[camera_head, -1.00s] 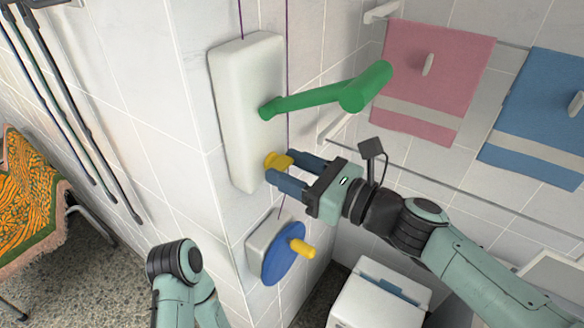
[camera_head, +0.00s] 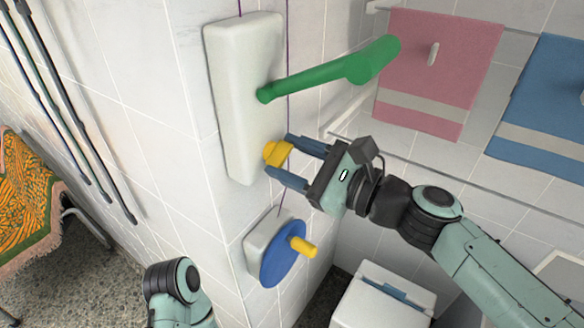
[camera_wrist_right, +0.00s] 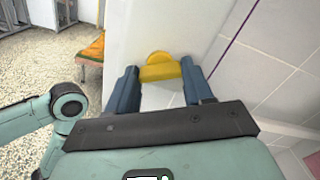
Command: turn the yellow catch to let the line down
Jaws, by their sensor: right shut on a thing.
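The yellow catch (camera_head: 279,152) sits at the lower end of the white wall box (camera_head: 243,100). My right gripper (camera_head: 277,156) is shut on the catch, one dark blue finger above it and one below. In the right wrist view the catch (camera_wrist_right: 160,68) shows between the two fingertips, its round part beyond a flat bar. A purple line (camera_head: 288,108) runs down the wall behind the box, and a short piece shows above the box. My left arm shows only as a link at the lower left; its gripper is out of view.
A green lever (camera_head: 320,77) juts right from the box, above my right gripper. Below is a blue crank disc (camera_head: 283,255) with a yellow knob (camera_head: 303,247). Pink (camera_head: 437,75) and blue (camera_head: 545,110) towels hang behind. A white bin-like box (camera_head: 385,300) stands below.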

